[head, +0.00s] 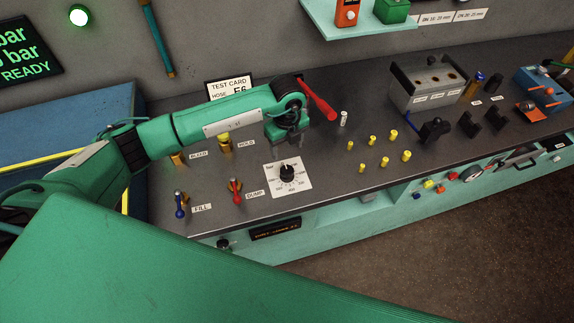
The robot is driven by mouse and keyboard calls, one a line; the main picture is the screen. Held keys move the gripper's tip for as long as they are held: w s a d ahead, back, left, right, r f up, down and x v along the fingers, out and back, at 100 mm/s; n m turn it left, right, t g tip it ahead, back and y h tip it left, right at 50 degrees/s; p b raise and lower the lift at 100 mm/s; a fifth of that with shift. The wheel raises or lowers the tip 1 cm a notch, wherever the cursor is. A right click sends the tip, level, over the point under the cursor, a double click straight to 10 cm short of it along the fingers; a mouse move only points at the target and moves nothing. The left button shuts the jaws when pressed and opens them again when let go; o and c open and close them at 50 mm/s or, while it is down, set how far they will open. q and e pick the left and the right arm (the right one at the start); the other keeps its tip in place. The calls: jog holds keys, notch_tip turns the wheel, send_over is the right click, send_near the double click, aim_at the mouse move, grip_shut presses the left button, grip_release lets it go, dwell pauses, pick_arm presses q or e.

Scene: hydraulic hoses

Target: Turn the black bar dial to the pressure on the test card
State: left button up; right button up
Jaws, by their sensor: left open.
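The black bar dial (287,173) sits on a white square scale plate (304,184) on the dark bench top. The numbers around it are too small to read surely. The test card (231,88) stands at the back of the bench; its top lines read "TEST CARD" and "HOSE E6", and my left arm hides its lower part, so no pressure shows. My left gripper (287,143) points down just behind and above the dial, open and apart from it as far as I can see. My right gripper is not in view.
Blue FILL (180,206) and red DUMP (237,192) levers stand left of the dial. A red handle (318,100) shows beside my left wrist. Several yellow fittings (371,141) stand to the right. A grey rack (428,83) and blue vise (541,88) lie farther right.

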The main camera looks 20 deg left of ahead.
aim_at(287, 169)
pick_arm(q)
notch_tip(287, 169, down, 10)
jog(key=p, duration=0.3)
jog(key=shift+r, duration=0.2)
jog(key=shift+f+p, duration=0.3)
jog(key=shift+f, duration=0.45)
jog(key=shift+c, duration=0.2)
jog(key=c, duration=0.9)
